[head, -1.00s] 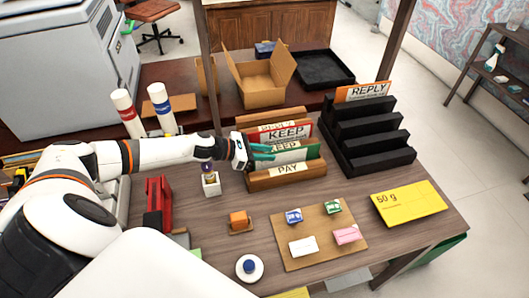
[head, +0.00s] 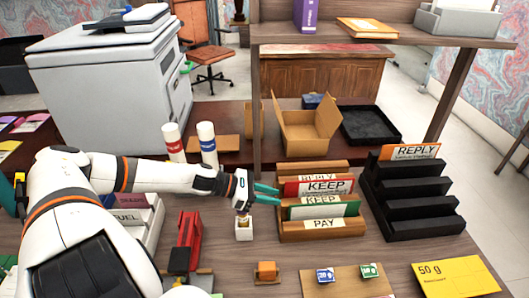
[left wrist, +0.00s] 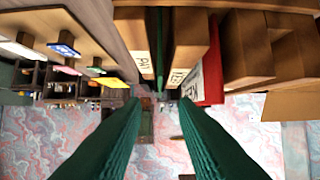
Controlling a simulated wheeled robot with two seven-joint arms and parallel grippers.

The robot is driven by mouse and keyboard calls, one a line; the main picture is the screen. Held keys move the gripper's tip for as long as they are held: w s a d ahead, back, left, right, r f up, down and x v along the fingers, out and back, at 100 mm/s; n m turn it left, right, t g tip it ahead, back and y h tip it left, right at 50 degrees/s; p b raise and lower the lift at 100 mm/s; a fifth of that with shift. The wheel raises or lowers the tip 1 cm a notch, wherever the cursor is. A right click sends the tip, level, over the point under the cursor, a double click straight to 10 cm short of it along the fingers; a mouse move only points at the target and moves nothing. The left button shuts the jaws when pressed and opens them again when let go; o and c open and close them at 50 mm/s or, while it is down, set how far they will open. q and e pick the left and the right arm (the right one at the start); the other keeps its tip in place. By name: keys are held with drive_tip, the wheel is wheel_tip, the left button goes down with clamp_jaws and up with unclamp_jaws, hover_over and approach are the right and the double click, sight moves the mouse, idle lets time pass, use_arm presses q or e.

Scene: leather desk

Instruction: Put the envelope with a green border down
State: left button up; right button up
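The green-bordered envelope (head: 351,207) stands in the wooden sorter (head: 322,236), in the slot between the step labelled PAY and the step labelled KEEP. In the left wrist view it shows as a thin green edge (left wrist: 160,45) between those steps. A red-bordered envelope marked KEEP (head: 318,187) stands one slot behind it. My left gripper (head: 268,194) is at the sorter's left end. Its two green fingers (left wrist: 160,115) are apart with nothing between them, and the green envelope's edge is ahead of the gap. My right gripper is not in view.
A black stepped rack (head: 411,205) with an orange-bordered REPLY envelope (head: 410,152) stands right of the sorter. A small white holder (head: 244,228) stands just below my left gripper. An open cardboard box (head: 307,130) is behind. A yellow 50 g envelope (head: 455,277) lies front right.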

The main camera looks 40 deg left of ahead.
use_arm(q)
drive_tip(key=shift+v, duration=0.85)
